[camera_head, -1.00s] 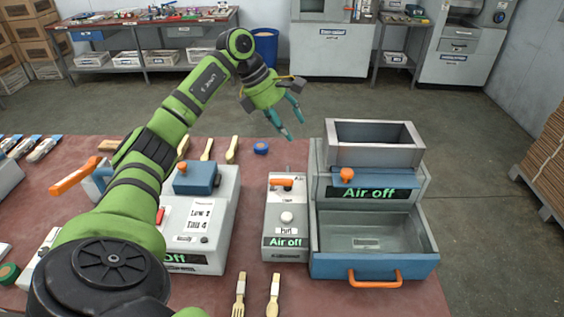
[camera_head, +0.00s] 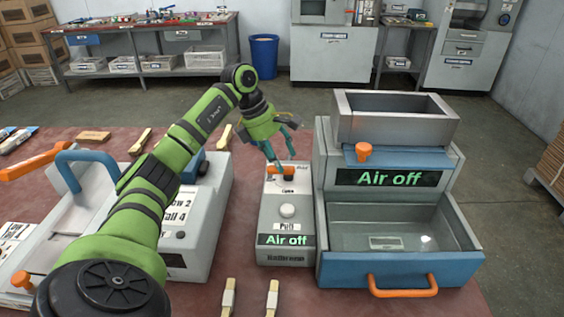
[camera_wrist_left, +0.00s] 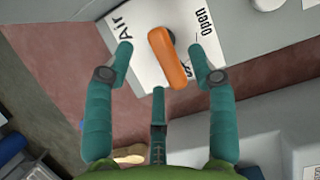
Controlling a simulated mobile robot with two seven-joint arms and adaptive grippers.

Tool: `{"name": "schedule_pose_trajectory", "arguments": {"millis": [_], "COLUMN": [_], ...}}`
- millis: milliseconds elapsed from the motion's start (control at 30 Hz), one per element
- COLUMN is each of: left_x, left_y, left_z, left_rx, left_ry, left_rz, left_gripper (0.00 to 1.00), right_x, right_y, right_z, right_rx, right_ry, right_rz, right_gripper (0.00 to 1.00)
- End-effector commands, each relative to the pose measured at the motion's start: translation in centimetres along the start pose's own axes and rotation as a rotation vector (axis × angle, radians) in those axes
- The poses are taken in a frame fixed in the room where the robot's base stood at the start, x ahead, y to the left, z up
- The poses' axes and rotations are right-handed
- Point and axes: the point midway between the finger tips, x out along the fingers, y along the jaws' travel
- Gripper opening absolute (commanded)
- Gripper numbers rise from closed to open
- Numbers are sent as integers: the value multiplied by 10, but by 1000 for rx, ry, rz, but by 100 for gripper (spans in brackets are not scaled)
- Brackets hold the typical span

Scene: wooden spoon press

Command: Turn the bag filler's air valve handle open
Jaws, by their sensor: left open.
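The air valve's orange handle (camera_head: 281,172) sits on top of a small grey box (camera_head: 287,235) with a white button and a display reading "Air off". In the left wrist view the handle (camera_wrist_left: 170,62) lies between my finger tips, apart from them, above a white label with "Air" and "Open" on it. My left gripper (camera_head: 283,160) is open and empty over the handle, its fingers pointing down. The bag filler (camera_head: 398,200), a grey and blue machine right of the box, also reads "Air off". My right gripper is not in view.
A white press (camera_head: 195,235) with a blue handle stands left of the valve box. The filler has an orange knob (camera_head: 363,152) and a drawer with an orange pull (camera_head: 402,286). Two wooden utensils lie at the table's front. A blue bin (camera_head: 264,57) stands on the floor behind.

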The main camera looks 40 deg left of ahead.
Motion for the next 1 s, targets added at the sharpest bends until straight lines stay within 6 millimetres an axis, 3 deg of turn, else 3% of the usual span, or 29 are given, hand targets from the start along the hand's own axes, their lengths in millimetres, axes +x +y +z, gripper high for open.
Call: {"name": "schedule_pose_trajectory", "arguments": {"millis": [200,467,500,633,1000], "left_x": [21,23,23,23,23], "left_y": [0,0,0,0,-1], "left_z": [1,0,0,0,-1], "left_rx": [0,0,0,0,-22], "left_ry": [-1,-1,-1,-1,2], "left_rz": [-1,0,0,0,9], "left_gripper": [57,57,53,1,0], "right_x": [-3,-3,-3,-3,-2], "right_y": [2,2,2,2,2], "right_z": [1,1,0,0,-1], "right_rx": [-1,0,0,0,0], "right_ry": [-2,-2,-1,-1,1], "right_rz": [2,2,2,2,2], "right_gripper": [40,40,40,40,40]}}
